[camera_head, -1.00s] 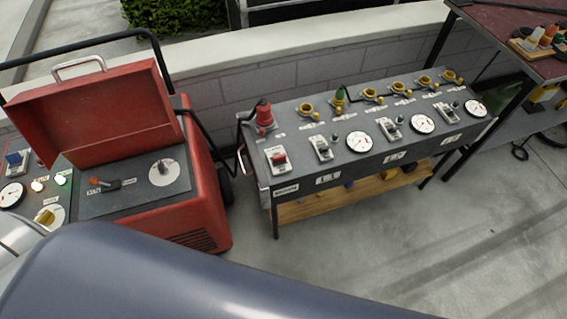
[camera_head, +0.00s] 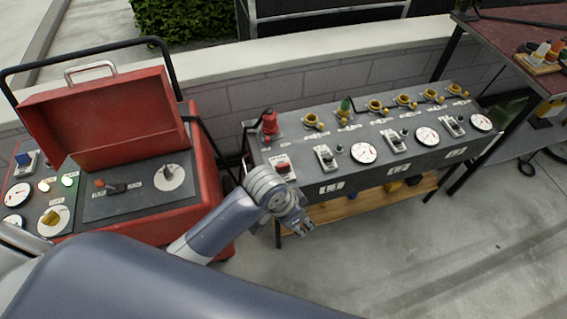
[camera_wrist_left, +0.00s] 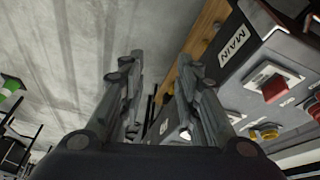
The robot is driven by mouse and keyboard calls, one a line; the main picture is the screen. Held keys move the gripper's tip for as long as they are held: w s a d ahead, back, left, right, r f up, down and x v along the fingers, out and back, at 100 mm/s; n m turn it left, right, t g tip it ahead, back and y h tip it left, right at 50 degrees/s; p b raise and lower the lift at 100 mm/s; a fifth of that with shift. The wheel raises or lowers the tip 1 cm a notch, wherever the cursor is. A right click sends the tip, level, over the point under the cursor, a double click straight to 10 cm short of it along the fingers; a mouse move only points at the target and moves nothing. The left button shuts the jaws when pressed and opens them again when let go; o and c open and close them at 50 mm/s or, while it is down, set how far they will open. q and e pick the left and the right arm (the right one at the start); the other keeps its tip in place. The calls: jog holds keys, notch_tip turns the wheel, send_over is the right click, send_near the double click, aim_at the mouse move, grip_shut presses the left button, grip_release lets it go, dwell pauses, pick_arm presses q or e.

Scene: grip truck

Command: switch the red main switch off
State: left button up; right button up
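The red main switch (camera_head: 283,167) sits on a pale plate at the left front of the dark grey control bench (camera_head: 330,190). It shows at the right in the left wrist view (camera_wrist_left: 275,88), beside a white MAIN label (camera_wrist_left: 232,43). I cannot tell its setting. My left gripper (camera_head: 303,225) is in front of the bench's left end, below the switch and apart from it. In the left wrist view its two fingers (camera_wrist_left: 160,65) stand apart with nothing between them. My right gripper is not in view.
A red cabinet with a raised lid (camera_head: 105,125) stands left of the bench. The bench top carries a red plug (camera_head: 269,125), gauges (camera_head: 364,152) and several yellow fittings. A wooden shelf (camera_head: 350,209) runs below. Concrete floor in front is clear.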

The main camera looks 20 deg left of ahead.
pick_arm(q)
jog(key=w+m, duration=0.2)
jog(key=w, duration=0.2)
jog(key=m+g+y, duration=0.1)
jog(key=y, duration=0.3)
send_near(283, 165)
jog(key=f, duration=0.3)
jog(key=w+f, duration=0.1)
jog(key=f, duration=0.5)
jog(key=shift+w+a+f, duration=0.15)
jog(key=shift+a+f, duration=0.05)
jog(key=shift+a, duration=0.1)
grip_shut()
